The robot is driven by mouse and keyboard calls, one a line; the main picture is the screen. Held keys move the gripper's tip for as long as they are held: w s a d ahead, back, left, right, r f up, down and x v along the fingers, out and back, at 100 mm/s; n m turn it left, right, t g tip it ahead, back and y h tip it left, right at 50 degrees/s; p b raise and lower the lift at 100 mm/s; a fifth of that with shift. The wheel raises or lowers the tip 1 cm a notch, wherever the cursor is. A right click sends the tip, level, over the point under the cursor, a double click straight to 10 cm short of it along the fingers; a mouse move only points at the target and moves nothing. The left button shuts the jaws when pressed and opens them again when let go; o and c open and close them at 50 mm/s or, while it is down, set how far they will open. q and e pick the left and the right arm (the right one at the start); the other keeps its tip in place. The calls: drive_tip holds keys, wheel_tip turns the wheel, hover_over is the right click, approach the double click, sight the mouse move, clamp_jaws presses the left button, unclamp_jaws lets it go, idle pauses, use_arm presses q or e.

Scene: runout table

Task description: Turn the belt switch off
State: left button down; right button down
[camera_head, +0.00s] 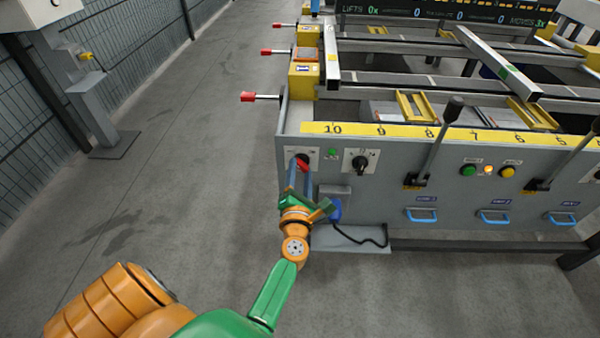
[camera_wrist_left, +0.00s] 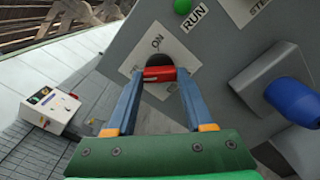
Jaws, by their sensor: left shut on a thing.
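The belt switch (camera_head: 303,161) is a red handle on a dark round base, on a pale plate at the left end of the grey table front. In the left wrist view the red switch handle (camera_wrist_left: 160,73) lies between the blue fingers, with the word ON on its plate. My left gripper (camera_head: 299,172) reaches up to the panel and is shut on this red handle; the fingers (camera_wrist_left: 160,80) touch it from both sides. They hide part of the base and plate. My right gripper is not in view.
A green lamp (camera_head: 332,152) marked RUN and a black rotary switch (camera_head: 361,163) are right of the belt switch. Below is a blue plug (camera_head: 335,210) with a black cable. A lever (camera_head: 440,138) stands farther right.

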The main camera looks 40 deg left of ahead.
use_arm(q)
drive_tip(key=shift+f, duration=0.1)
drive_tip(key=shift+c, duration=1.4)
unclamp_jaws()
drive_tip(key=shift+d, duration=0.1)
